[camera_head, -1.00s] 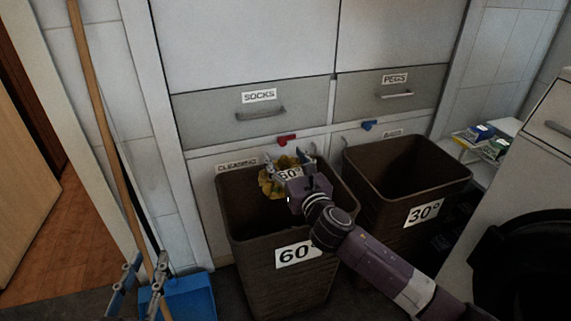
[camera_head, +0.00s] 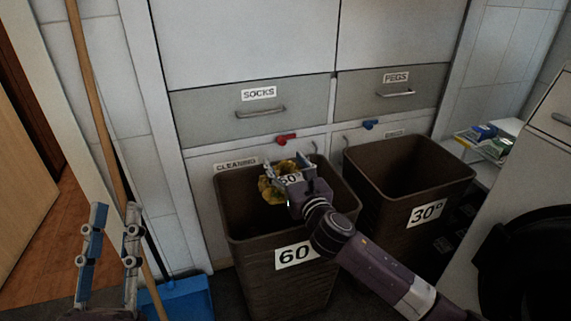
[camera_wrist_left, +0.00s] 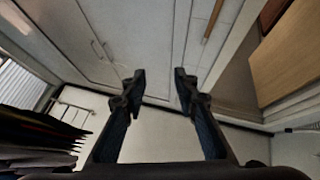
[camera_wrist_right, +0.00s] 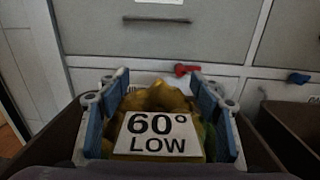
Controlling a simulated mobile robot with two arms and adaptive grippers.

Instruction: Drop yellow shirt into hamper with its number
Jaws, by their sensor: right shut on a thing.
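The yellow shirt (camera_head: 274,188) is a crumpled yellow bundle. In the right wrist view the shirt (camera_wrist_right: 160,97) carries a white label (camera_wrist_right: 157,134) reading "60° LOW". My right gripper (camera_head: 286,168) is shut on the shirt and holds it over the mouth of the brown hamper marked 60° (camera_head: 330,265). A second brown hamper marked 30° (camera_head: 450,180) stands to its right. My left gripper (camera_head: 112,212) is open and empty at the lower left, away from both hampers; its spread fingers also show in the left wrist view (camera_wrist_left: 158,82).
Grey drawers labelled SOCKS (camera_head: 200,120) and PEGS (camera_head: 430,92) are behind the hampers. A broom handle (camera_head: 92,100) leans at left above a blue dustpan (camera_head: 185,298). A shelf with boxes (camera_head: 490,140) stands at right.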

